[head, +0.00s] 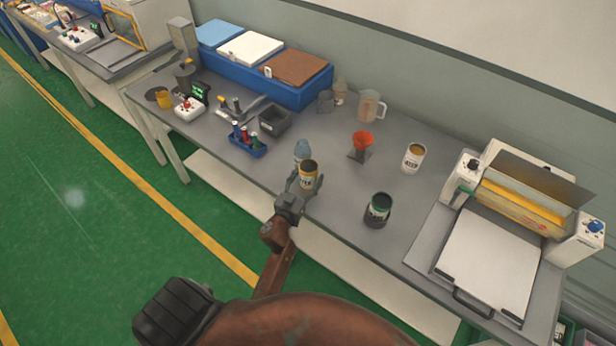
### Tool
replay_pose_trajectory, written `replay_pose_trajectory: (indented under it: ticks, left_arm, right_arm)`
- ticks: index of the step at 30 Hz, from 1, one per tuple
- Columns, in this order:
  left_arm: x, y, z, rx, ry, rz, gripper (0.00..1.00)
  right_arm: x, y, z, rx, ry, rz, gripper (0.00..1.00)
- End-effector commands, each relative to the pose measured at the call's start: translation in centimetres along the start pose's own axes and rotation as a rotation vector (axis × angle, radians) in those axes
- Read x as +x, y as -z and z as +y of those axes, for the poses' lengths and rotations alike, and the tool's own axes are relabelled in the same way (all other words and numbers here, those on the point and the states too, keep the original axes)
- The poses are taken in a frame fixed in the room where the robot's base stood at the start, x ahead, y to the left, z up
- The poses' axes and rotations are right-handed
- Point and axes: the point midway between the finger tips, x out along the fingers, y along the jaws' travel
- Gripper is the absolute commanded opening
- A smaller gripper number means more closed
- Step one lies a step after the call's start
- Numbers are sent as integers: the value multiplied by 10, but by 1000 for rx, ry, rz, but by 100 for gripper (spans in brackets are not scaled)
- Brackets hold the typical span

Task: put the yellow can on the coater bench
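A can with a dark and yellow label and an open top (308,178) is at the front edge of the long grey bench (335,205), left of the middle. My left gripper (299,184) reaches up to it from the front. One finger shows along the can's left side, and the can hides part of the gripper. I cannot tell whether the fingers press on it, or whether it rests on the bench or is held just above. A coater with a white plate (488,262) stands at the bench's right end. My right gripper is not in view.
A dark green can (378,210), a white can (413,158), an orange funnel (362,140) and a clear jug (371,106) stand to the right. Bare bench lies between them. A blue bottle rack (247,146) is left.

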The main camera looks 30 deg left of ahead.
Motion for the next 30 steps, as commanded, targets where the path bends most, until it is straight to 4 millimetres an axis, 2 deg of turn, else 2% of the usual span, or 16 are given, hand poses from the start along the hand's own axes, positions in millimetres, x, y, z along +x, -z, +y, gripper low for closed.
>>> replay_pose_trajectory:
  ticks: [12,24,30]
  left_arm:
    - [0,5,0,1,0,1,64]
    - [-62,2,0,0,1,-2,64]
    - [-75,3,0,0,0,0,64]
  right_arm:
    - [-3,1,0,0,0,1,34]
    - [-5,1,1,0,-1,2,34]
    - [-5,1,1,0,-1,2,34]
